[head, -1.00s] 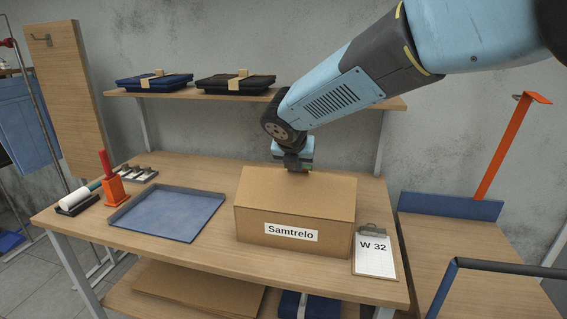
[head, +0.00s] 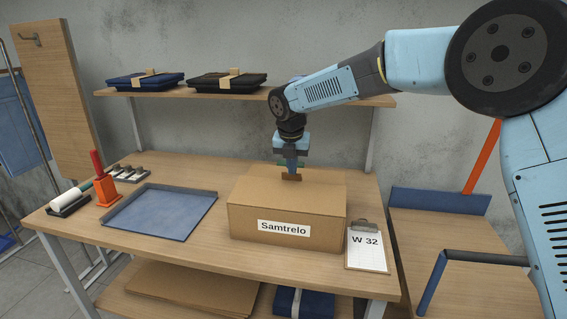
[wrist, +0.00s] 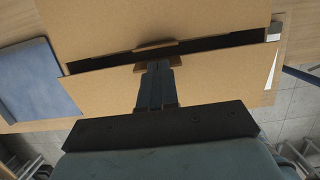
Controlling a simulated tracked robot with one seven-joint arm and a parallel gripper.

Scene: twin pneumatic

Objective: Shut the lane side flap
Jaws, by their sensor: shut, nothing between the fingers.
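A brown cardboard box (head: 286,222) labelled "Samtrelo" stands on the table. In the head view its top looks nearly level. The wrist view shows two broad cardboard panels, one at the top (wrist: 150,22) and one nearer the camera (wrist: 215,88), with a dark gap between them. I cannot tell which is the lane side flap. My gripper (head: 291,177) points down at the back part of the box top, shut and empty. In the wrist view my fingertips (wrist: 156,55) are at the gap; whether they touch cardboard is unclear.
A clipboard marked W 32 (head: 366,250) lies right of the box. A blue tray (head: 160,213) lies left, with an orange holder (head: 105,190) beyond it. A shelf (head: 350,101) with folded dark garments (head: 228,82) runs behind.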

